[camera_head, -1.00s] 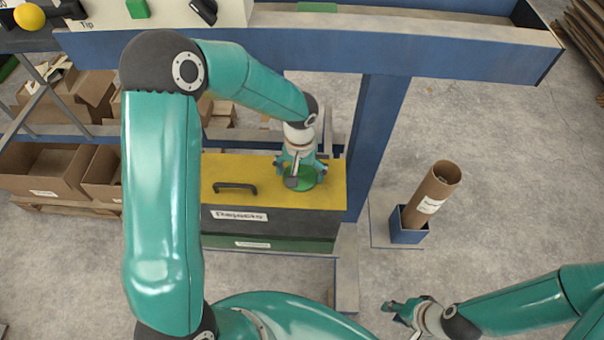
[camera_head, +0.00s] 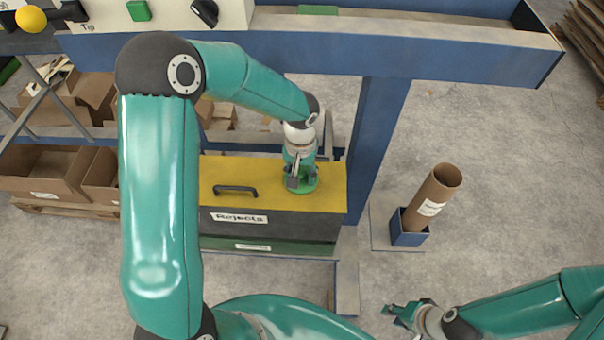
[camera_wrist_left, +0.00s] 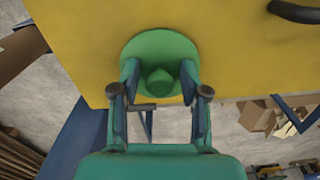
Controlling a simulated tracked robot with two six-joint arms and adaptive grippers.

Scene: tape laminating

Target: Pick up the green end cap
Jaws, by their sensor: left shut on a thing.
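The green end cap (camera_wrist_left: 160,45) is a round disc with a raised knob in the middle. It lies on the yellow lid of the rejects box, near the lid's right end, and also shows in the head view (camera_head: 310,187). My left gripper (camera_wrist_left: 160,74) points down over it, shut on the knob with one finger on each side. The gripper hides part of the cap in the head view (camera_head: 300,178). The cap looks flat against the lid. My right gripper (camera_head: 394,311) is at the lower right, apart from everything; its finger opening is unclear.
The rejects box (camera_head: 270,167) has a black handle (camera_head: 235,189) left of the cap. A blue post (camera_head: 377,140) rises just right of the box. A cardboard tube (camera_head: 434,194) stands in a blue holder (camera_head: 409,236) further right. Cardboard boxes (camera_head: 45,172) lie left.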

